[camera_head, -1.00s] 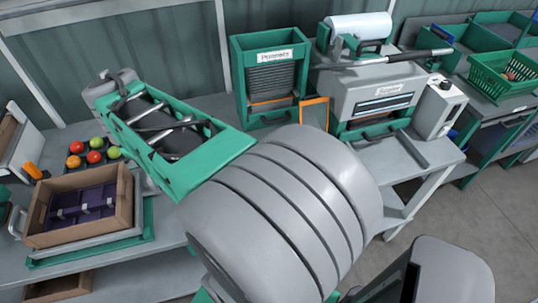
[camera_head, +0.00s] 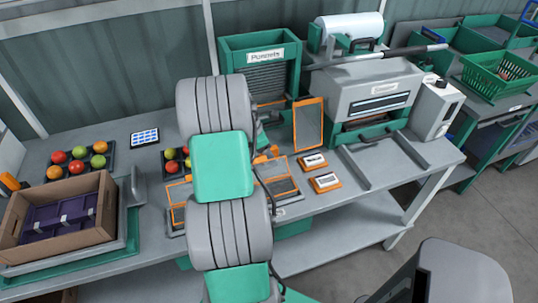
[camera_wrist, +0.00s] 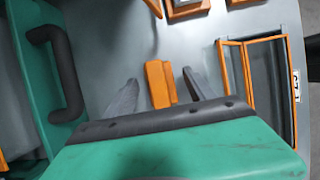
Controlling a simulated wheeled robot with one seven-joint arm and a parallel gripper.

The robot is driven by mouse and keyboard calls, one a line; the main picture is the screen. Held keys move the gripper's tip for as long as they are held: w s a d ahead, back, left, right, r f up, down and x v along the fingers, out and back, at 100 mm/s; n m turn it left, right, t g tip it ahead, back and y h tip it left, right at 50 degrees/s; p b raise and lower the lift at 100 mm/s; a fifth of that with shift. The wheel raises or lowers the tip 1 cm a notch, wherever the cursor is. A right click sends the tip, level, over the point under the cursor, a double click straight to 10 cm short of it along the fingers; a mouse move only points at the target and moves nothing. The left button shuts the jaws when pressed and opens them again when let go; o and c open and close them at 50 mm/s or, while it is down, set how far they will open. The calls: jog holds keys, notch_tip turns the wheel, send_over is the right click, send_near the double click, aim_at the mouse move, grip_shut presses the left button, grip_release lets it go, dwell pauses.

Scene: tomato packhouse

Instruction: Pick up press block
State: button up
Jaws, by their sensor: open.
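An orange block (camera_wrist: 160,84), which I take to be the press block, shows in the wrist view on the grey bench between my fingertips. My gripper (camera_wrist: 158,91) is open, with one grey finger on each side of the block and a gap to both. I cannot tell how far above the bench the fingers are. In the head view an orange piece (camera_head: 267,154), probably the same block, shows just right of my arm. There my arm hides my gripper and part of the bench around it.
Orange-framed trays (camera_head: 282,176) lie close by. Two orange-edged pieces with white labels (camera_head: 325,182) and an upright orange-framed panel (camera_head: 309,124) stand to the right. Behind are a green punnet holder (camera_head: 232,48) and a grey sealing machine (camera_head: 360,92). A cardboard box (camera_head: 80,240) stands at left.

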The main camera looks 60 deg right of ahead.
jog(key=shift+s+d+f, duration=0.1)
jog(key=shift+f, duration=0.15)
grip_shut()
dwell(0.5)
